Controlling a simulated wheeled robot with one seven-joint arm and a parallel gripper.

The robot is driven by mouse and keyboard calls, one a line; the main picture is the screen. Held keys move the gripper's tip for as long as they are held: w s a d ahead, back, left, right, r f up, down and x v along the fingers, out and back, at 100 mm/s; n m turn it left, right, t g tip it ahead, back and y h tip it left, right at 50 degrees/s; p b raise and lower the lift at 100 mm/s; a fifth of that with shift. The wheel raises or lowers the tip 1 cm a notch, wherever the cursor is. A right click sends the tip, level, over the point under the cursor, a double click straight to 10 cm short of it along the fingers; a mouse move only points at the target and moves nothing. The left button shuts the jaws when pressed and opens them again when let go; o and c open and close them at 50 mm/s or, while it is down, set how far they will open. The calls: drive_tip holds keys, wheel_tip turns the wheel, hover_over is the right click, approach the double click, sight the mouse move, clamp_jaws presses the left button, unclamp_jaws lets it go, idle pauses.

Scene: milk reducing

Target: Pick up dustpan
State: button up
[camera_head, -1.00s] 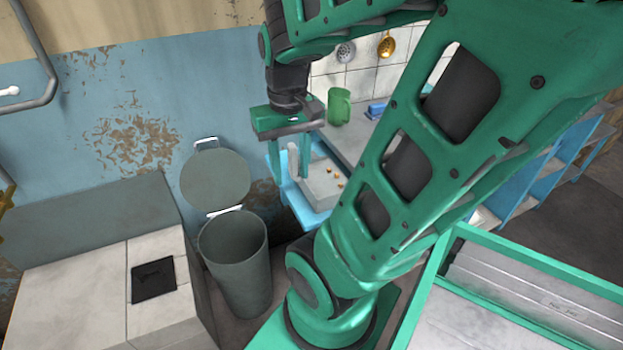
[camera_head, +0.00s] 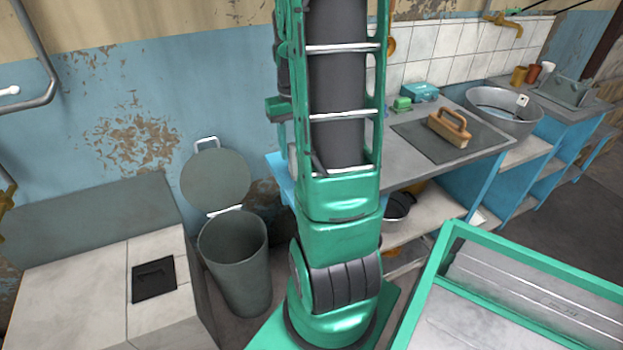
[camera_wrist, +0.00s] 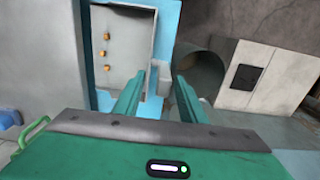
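The dustpan (camera_wrist: 124,40) is a light grey pan with several orange crumbs on it, on a blue surface in the wrist view. Its pale upright handle (camera_wrist: 164,78) is at the pan's right side. My gripper (camera_wrist: 159,77) is open, with its two green fingers apart. The handle shows between the fingertips in the picture, and I cannot tell whether it is touched. In the head view my arm hides the dustpan and most of the gripper.
A grey bin (camera_head: 234,255) with its lid up stands left of my arm. A wooden-handled brush (camera_head: 449,127), a teal box (camera_head: 420,92) and a metal basin (camera_head: 494,110) are on the counter at right. A green mug (camera_wrist: 32,131) shows in the wrist view.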

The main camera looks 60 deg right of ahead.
drive_tip(key=shift+w+a+f, duration=0.1)
drive_tip(key=shift+w+f, duration=0.1)
drive_tip(key=shift+f, duration=1.4)
drive_tip(key=shift+w+a+f, duration=0.1)
drive_tip(key=shift+w+f, duration=0.1)
drive_tip(key=shift+f, duration=1.4)
drive_tip(key=shift+c, duration=0.7)
clamp_jaws()
